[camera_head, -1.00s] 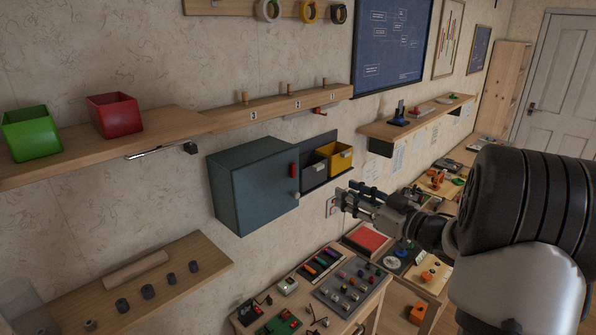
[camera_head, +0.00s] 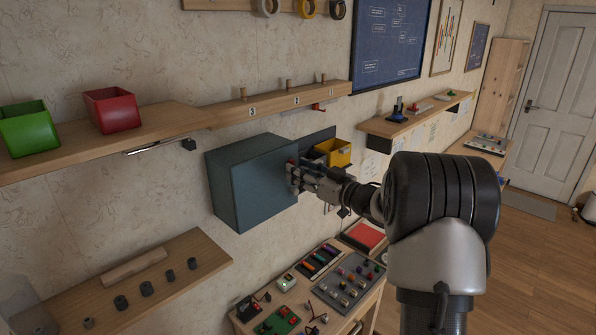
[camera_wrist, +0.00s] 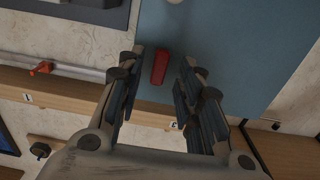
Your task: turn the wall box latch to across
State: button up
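The wall box (camera_head: 247,184) is a blue-grey cabinet on the wall, and its door is shut. Its red latch (camera_wrist: 160,66) shows in the wrist view, lying roughly along the line of my fingers, between the two fingertips. In the head view my gripper covers most of the latch. My gripper (camera_head: 294,176) is at the right part of the box's front; it also shows in the wrist view (camera_wrist: 162,68). Its fingers are open, one on each side of the latch, with a gap on both sides. A pale round knob (camera_wrist: 174,2) shows at the wrist view's top edge.
A yellow bin (camera_head: 333,152) hangs on a dark panel just right of the box. A wooden shelf with red (camera_head: 112,110) and green (camera_head: 28,128) bins is above left. A rail with pegs (camera_head: 280,104) runs above the box. A workbench with small parts (camera_head: 345,285) stands below.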

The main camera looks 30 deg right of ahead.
jog(key=shift+w+a, duration=0.25)
jog(key=shift+w, duration=0.4)
jog(key=shift+c, duration=0.4)
grip_shut()
